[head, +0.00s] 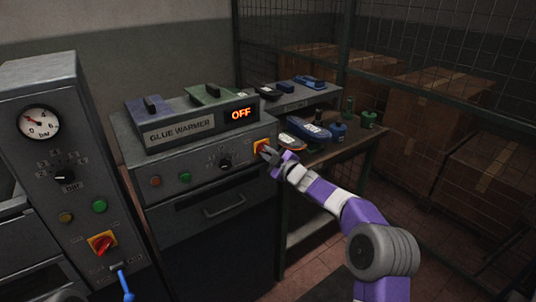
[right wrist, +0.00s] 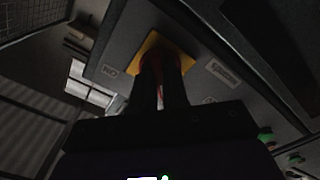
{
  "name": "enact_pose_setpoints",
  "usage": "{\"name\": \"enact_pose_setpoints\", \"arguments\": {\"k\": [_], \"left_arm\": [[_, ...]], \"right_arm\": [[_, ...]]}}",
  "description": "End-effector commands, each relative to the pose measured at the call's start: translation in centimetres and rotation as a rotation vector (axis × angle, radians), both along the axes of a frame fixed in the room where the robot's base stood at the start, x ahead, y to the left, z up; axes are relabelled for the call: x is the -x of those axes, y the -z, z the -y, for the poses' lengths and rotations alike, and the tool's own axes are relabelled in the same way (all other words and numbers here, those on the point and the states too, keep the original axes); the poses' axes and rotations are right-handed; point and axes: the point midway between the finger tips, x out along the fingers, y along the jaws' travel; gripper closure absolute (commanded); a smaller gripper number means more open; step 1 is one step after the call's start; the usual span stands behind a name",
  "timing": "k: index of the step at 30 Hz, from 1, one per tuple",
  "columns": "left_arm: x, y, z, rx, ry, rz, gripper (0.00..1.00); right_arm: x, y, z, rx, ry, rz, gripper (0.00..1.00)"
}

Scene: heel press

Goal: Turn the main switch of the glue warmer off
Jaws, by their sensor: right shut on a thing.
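The glue warmer (head: 190,126) stands in the middle of the head view, and its display (head: 240,113) reads OFF in orange. Its main switch has a yellow plate (head: 261,145) at the right end of the front panel. My right gripper (head: 267,152) is at this switch, shut on its red knob. In the right wrist view both dark fingers (right wrist: 161,80) reach up to the yellow plate (right wrist: 177,45). A little red shows between them; the fingers hide most of the knob and its angle. My left gripper is not in view.
A press cabinet with a gauge (head: 38,122) and its own red-yellow switch (head: 102,243) stands at left, with a blue lever (head: 123,283) below. A bench (head: 345,148) with shoes and small jars is at right, before a wire cage with cartons (head: 425,115).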

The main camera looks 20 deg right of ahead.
Motion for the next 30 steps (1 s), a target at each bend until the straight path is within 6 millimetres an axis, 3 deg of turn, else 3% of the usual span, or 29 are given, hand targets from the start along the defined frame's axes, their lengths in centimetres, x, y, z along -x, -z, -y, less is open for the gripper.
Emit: {"name": "enact_pose_setpoints", "arguments": {"k": [3, 4, 8, 20, 30], "left_arm": [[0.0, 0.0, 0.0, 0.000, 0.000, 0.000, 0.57], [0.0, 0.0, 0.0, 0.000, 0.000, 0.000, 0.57], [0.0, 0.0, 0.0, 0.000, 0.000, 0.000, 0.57], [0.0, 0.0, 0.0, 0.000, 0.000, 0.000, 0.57], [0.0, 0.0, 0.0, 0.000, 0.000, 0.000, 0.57]], "right_arm": [[0.0, 0.1, 0.0, 0.005, 0.001, 0.000, 1.00], [0.0, 0.1, 0.0, 0.004, 0.001, -0.001, 0.82], [0.0, 0.0, 0.0, 0.003, 0.000, 0.000, 0.62], [0.5, 0.0, 0.2, 0.002, -0.001, 0.000, 0.61], [4.6, -0.1, 1.8, 0.001, 0.001, 0.000, 0.61]]}}
